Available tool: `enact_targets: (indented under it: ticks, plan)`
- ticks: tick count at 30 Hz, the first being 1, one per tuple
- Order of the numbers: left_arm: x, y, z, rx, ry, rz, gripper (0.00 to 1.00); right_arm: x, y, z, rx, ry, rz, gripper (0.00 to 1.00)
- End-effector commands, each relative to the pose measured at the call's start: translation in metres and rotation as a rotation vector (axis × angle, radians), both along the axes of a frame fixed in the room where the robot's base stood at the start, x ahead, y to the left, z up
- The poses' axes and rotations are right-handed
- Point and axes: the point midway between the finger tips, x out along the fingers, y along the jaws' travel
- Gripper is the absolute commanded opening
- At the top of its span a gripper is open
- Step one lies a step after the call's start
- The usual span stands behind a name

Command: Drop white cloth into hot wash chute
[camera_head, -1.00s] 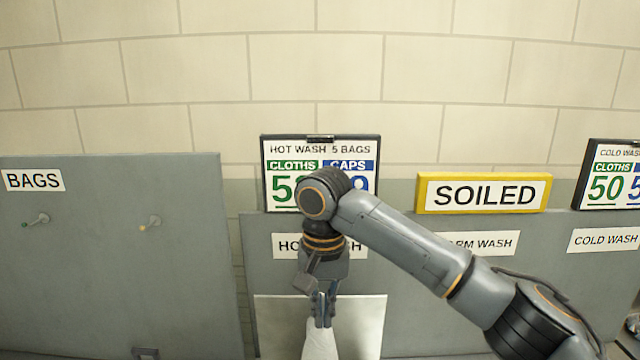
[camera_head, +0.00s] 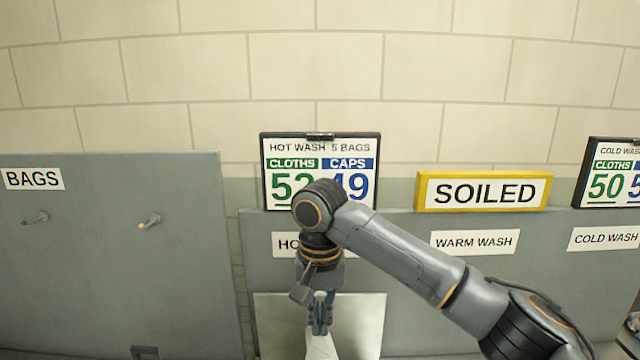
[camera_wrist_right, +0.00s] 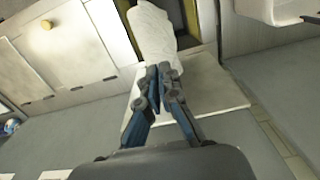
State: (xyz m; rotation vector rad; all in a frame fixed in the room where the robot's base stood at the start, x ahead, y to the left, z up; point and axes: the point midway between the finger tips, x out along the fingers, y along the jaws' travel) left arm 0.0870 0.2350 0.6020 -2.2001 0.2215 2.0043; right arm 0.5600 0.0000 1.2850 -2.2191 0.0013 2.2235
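A white cloth (camera_head: 321,346) hangs from my right gripper (camera_head: 321,302), in front of the pale panel (camera_head: 362,322) below the partly covered hot wash label (camera_head: 286,244). In the right wrist view the cloth (camera_wrist_right: 152,36) hangs beyond the fingertips. The right gripper (camera_wrist_right: 157,70) is shut on its near end, with the fingers meeting at the tips. The lower end of the cloth runs out of the head view. In the wrist view a dark opening shows beside the cloth, partly hidden by it. My left gripper is in neither view.
A hot wash counter board (camera_head: 320,150) stands above, partly behind my right arm. A yellow-framed SOILED sign (camera_head: 483,192) and the WARM WASH (camera_head: 474,242) and COLD WASH (camera_head: 604,239) labels are to the right. A grey BAGS panel (camera_head: 110,280) with two pegs is left.

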Motion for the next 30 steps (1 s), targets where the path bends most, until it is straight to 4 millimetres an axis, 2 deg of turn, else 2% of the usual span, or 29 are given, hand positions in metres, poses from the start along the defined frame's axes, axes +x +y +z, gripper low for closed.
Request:
enact_targets:
  ticks: [30]
  plan:
    - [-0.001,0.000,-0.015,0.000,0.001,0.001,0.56,0.000,0.000,-0.103,0.000,0.002,-0.001,0.00]
